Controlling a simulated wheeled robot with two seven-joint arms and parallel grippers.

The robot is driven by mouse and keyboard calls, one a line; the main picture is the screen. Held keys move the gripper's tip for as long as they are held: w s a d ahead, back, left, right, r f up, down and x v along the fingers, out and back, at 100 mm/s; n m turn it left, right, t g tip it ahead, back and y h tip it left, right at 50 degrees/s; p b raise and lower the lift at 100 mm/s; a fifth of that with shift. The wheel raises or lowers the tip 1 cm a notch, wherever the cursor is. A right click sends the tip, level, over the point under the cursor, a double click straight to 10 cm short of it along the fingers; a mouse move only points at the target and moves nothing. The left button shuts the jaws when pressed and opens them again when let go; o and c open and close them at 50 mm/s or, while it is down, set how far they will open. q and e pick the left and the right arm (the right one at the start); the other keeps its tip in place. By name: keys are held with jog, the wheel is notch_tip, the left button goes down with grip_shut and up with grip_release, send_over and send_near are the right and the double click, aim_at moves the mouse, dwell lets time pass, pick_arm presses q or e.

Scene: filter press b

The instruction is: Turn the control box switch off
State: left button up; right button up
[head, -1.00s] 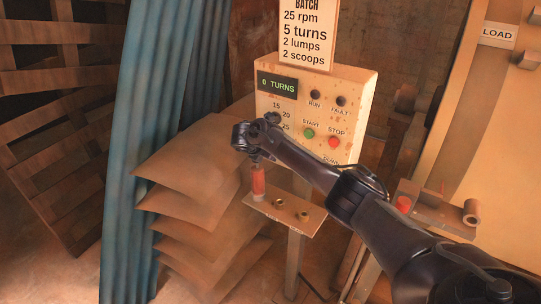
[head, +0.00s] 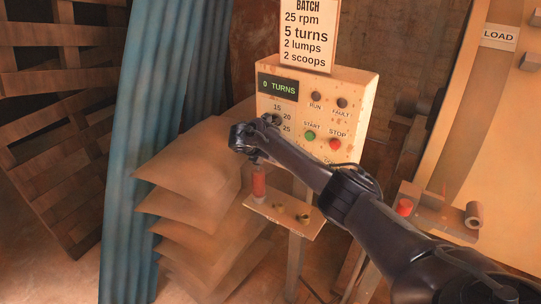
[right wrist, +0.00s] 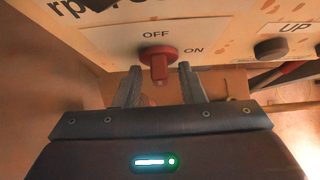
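The control box (head: 345,105) stands on a post, with a display reading 0 TURNS. Its red switch (right wrist: 158,56) shows in the right wrist view, on a panel with OFF above it and ON to its right. The switch's handle points down toward my gripper. My right gripper (right wrist: 160,72) is open, with one finger on each side of the handle and visible gaps between. In the head view, my right arm crosses in front of the box and the gripper end (head: 248,140) is at its lower left; the switch is hidden there. My left gripper is not in view.
The box has a green START button (head: 310,135) and a red STOP button (head: 335,144). A small shelf (head: 290,222) with a red-handled item (head: 258,183) sits below. Stacked brown sacks (head: 185,190) and a blue curtain (head: 160,90) are at left. A black UP knob (right wrist: 271,49) is right of the switch.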

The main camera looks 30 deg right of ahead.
jog(key=b+v, duration=0.1)
jog(key=v, duration=0.6)
jog(key=shift+a+r, duration=0.25)
jog(key=shift+s+f, duration=0.1)
jog(key=shift+s, duration=0.05)
